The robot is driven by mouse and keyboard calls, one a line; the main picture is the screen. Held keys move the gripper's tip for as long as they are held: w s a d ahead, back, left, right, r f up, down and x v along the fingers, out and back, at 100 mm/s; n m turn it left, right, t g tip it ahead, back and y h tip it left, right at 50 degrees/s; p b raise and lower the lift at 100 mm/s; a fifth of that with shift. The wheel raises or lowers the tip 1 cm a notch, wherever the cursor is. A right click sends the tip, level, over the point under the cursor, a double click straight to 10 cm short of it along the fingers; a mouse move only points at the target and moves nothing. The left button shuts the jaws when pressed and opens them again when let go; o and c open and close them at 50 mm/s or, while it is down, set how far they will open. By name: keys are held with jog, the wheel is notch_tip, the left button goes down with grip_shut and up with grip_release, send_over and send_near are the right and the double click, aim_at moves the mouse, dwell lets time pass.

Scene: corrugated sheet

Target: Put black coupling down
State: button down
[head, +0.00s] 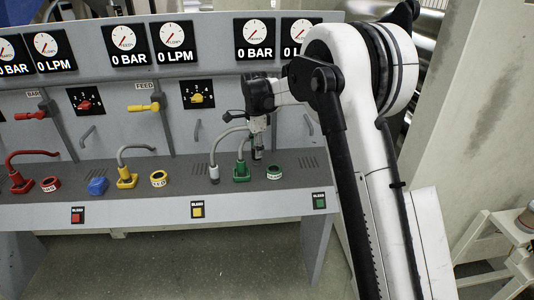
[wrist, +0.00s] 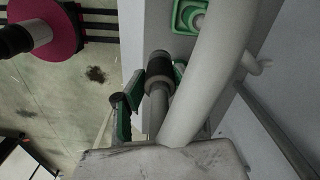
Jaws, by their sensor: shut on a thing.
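My gripper (head: 257,146) hangs from the arm over the right part of the grey console shelf, beside the green-based hose fitting (head: 241,172). In the wrist view my gripper (wrist: 153,92) is shut, its green-edged fingers either side of a grey stem with a black coupling (wrist: 160,66) on it. The coupling's far end points toward the green fitting, which shows at the top (wrist: 188,16). A thick grey hose covers part of the right finger. Whether the coupling touches the shelf cannot be told.
A grey hose end (head: 214,173) stands left of the green fitting, and a green ring (head: 274,172) lies to its right. A yellow ring (head: 159,179), yellow fitting (head: 127,179), blue piece (head: 97,186) and red ring (head: 50,184) are farther left. Bare shelf lies between yellow ring and grey hose.

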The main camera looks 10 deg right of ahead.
jog(key=s+a+r, duration=0.1)
jog(key=a, duration=0.1)
jog(key=p, duration=0.1)
send_over(301, 179)
notch_tip(301, 179, down, 7)
jog(key=shift+f, duration=1.95)
jog(key=shift+f, duration=0.1)
jog(key=shift+f, duration=0.15)
jog(key=c, duration=1.3)
grip_release()
jog(key=shift+c, duration=0.2)
